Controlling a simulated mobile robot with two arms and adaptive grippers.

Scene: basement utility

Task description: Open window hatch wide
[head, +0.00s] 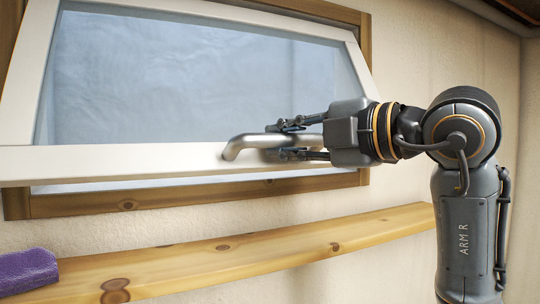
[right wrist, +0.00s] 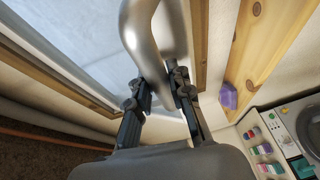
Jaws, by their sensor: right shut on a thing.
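The window hatch (head: 120,160) is a white-framed pane set in a wooden frame. Its lower edge stands out from the wooden frame, so it is tilted partly open. A silver bar handle (head: 240,146) is fixed on its lower rail. My right gripper (head: 284,140) is shut on the handle, one finger above and one below it. In the right wrist view the handle (right wrist: 143,35) runs down to the fingertips of the gripper (right wrist: 162,88). The pane (right wrist: 80,45) shows there beside it. My left gripper is not in view.
A wooden shelf (head: 240,247) runs along the wall below the hatch, with a purple object (head: 28,270) at its left end. The right wrist view also shows a washing machine (right wrist: 300,125) and small bottles (right wrist: 262,148). The space between hatch and shelf is clear.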

